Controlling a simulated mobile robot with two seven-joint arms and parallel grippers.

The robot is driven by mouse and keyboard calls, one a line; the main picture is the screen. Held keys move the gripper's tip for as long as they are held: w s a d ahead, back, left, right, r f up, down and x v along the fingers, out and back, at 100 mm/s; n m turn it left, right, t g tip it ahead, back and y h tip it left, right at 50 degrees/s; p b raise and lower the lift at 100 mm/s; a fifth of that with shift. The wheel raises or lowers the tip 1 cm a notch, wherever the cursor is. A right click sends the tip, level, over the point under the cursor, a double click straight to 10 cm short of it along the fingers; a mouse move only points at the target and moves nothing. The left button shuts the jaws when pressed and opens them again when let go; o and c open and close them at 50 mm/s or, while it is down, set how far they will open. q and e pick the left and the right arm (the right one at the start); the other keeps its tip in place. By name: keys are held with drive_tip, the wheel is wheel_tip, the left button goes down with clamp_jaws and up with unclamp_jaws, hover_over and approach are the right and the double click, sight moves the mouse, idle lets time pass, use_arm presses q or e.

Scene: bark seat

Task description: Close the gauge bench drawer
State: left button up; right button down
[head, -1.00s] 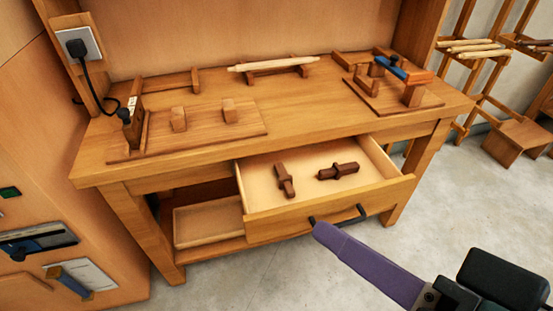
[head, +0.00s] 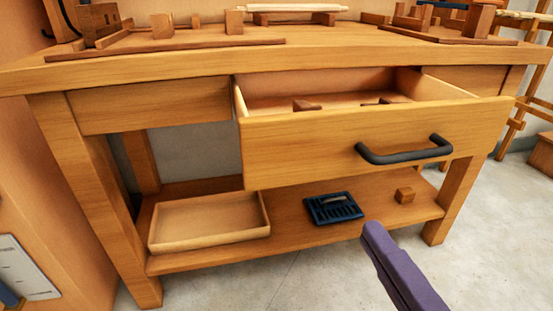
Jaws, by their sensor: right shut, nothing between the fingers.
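The gauge bench drawer (head: 300,145) stands pulled out of the bench (head: 155,72), at its right half. Its front carries a black bar handle (head: 405,153). Inside, the tops of two dark wooden pieces (head: 307,105) show just above the front edge; the rest of them is hidden. My right gripper (head: 372,235) comes in from the bottom right as purple fingers pressed together, with nothing between them. In the picture it is below the handle and apart from it. My left gripper is not in view.
The lower shelf (head: 290,235) bears a shallow wooden tray (head: 210,222), a dark blue slotted tray (head: 333,208) and a small wooden block (head: 404,195). Wooden fixtures stand on the bench top. Grey floor (head: 490,260) is free at the right.

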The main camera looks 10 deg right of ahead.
sight(315, 152)
drive_tip(key=w, duration=0.4)
drive_tip(key=w+b, duration=0.1)
drive_tip(key=w, duration=0.4)
drive_tip(key=w+a, duration=0.1)
drive_tip(key=w, duration=0.4)
drive_tip(key=shift+f, duration=0.1)
